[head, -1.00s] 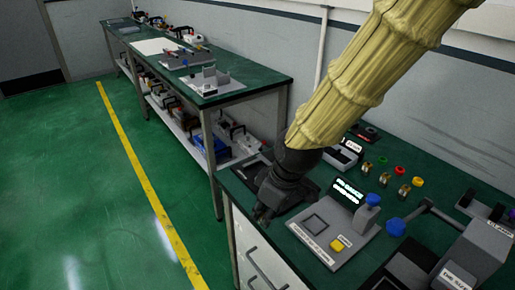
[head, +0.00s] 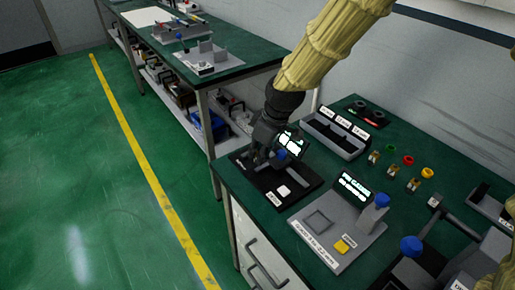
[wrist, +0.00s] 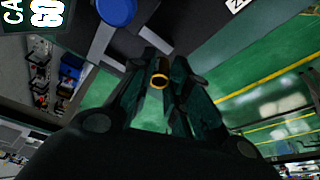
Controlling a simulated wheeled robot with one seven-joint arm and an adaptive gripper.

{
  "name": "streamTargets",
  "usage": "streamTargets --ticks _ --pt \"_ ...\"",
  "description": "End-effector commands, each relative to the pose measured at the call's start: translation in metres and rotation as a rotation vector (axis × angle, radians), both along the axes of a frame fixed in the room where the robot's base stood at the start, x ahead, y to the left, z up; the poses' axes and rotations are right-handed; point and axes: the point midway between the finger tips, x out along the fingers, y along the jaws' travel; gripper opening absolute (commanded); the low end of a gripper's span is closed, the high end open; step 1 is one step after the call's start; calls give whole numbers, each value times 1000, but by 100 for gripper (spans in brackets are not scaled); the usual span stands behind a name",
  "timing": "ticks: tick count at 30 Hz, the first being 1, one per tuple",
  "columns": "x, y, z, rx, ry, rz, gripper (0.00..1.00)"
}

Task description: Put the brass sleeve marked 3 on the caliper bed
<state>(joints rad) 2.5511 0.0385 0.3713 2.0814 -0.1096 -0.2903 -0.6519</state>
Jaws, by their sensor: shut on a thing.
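My gripper (head: 254,163) is shut on a brass sleeve (wrist: 160,76), which shows between the fingers in the wrist view with its round open end visible. Any mark on it cannot be read. The caliper (head: 276,207) is a black-based device at the table's near left corner, with a lit display (head: 291,142), a blue knob (head: 281,154) and a white button (head: 284,190). My gripper is over its left part and hides much of the bed. In the wrist view the blue knob (wrist: 116,10) and grey caliper parts are close beyond the sleeve. I cannot tell whether the sleeve touches the bed.
A grey station (head: 318,222) with a display and yellow button stands right of the caliper. A labelled sorting tray (head: 333,131) is behind. Several small brass pieces (head: 391,170) and coloured rings (head: 408,160) stand further right. The green floor lies left of the table.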

Motion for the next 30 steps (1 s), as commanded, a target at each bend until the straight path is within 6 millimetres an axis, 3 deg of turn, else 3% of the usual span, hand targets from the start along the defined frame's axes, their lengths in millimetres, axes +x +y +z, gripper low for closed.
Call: streamTargets --ticks 3,9,14,23,30 --pt "23 2 -1 0 -1 0 0" --pt "44 4 -3 0 -1 0 0" --pt "46 5 -9 0 1 0 0" --pt "46 5 -38 0 0 1 0" --pt "46 5 -39 -1 -1 1 0"
